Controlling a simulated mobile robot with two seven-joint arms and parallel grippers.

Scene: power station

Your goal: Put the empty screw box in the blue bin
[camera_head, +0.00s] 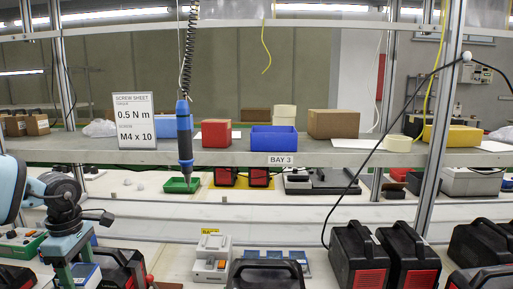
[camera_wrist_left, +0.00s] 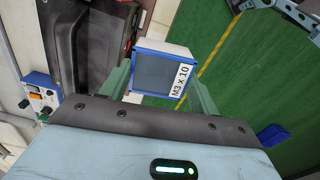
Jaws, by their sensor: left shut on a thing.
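In the left wrist view the screw box (camera_wrist_left: 160,74), with a blue rim, pale sides and the label "M3 x 10", sits between the two fingers of my left gripper (camera_wrist_left: 162,92). The gripper is shut on it. The box's grey inside looks empty. In the head view my left gripper (camera_head: 72,272) is low at the left, pointing down, with the box partly hidden there. A blue bin-like thing (camera_wrist_left: 272,134) lies over the green floor at the right of the wrist view. A blue open container (camera_head: 274,140) stands on the shelf. My right gripper is not in view.
The shelf (camera_head: 230,157) carries a red box (camera_head: 216,133), a cardboard box (camera_head: 333,123) and a sign (camera_head: 134,115). A screwdriver (camera_head: 184,135) hangs in front. Black and red power units (camera_head: 357,258) line the front right. Green floor (camera_wrist_left: 235,65) shows below the held box.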

